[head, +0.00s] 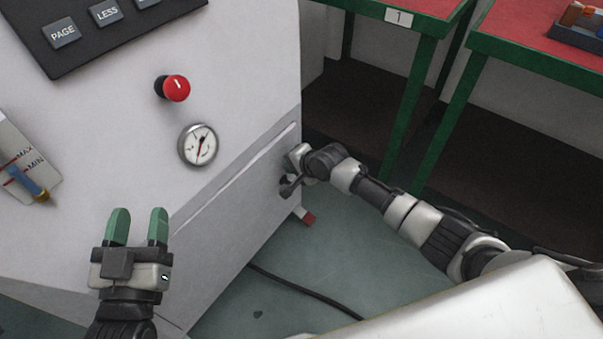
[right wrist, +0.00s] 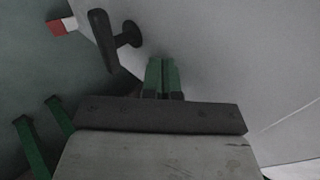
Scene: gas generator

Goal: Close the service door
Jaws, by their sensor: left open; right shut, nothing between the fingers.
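The service door (head: 235,220) is the grey lower panel of the generator. A pale strip runs along its top edge; I cannot tell whether it is fully shut. Its dark handle (head: 288,188) is near the right end and also shows in the right wrist view (right wrist: 108,40). My right gripper (head: 296,160) is at the door's right end, just beside the handle. In the right wrist view its green fingers (right wrist: 162,75) are together and empty, pointing at the pale panel; contact is unclear. My left gripper (head: 138,226) is open and empty in front of the generator.
A red knob (head: 176,88), a gauge (head: 198,145) and a level indicator (head: 25,170) are on the generator's face. A red-and-white foot (head: 304,216) sticks out below. A black cable (head: 305,291) lies on the floor. Red-topped tables (head: 545,50) stand behind.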

